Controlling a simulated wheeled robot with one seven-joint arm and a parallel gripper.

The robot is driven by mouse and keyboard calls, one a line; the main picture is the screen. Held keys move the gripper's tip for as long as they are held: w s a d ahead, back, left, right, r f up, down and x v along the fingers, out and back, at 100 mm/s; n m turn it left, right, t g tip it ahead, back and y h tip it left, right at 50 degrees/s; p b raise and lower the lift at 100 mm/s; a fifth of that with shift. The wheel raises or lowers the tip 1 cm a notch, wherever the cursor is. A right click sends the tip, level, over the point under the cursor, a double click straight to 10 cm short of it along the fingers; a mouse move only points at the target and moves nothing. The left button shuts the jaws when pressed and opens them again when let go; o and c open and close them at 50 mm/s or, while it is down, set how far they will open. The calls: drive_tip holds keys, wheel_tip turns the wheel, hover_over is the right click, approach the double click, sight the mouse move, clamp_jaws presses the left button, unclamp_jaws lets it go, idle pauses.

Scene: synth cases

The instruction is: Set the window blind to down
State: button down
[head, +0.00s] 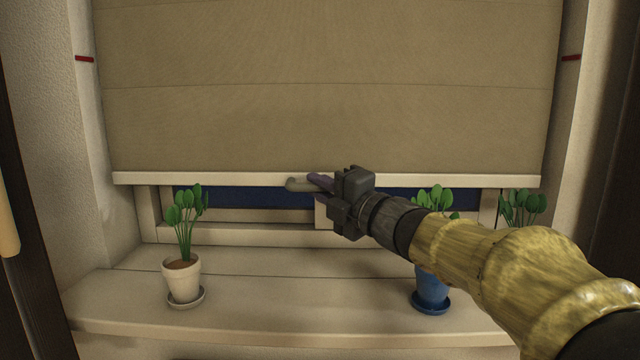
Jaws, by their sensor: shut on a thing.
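The beige window blind (320,100) covers most of the window. Its pale bottom bar (200,180) hangs a little above the sill, with a strip of dark blue window showing below it. A small rounded grey-beige handle (295,184) sticks out at the middle of the bar. A red mark (84,59) is on the left side of the frame and another (571,58) on the right, both well above the bar.
A plant in a white pot (183,277) stands on the sill (300,305) at left. A plant in a blue pot (430,288) stands at right, partly behind my arm. A third plant (523,207) shows at far right, its pot hidden. The sill's middle is clear.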

wheel_tip(320, 180, down, 7)
drive_tip(key=b, duration=0.5)
drive_tip(key=c, duration=1.4)
unclamp_jaws()
wheel_tip(320, 180, up, 10)
drive_tip(key=p, duration=0.5)
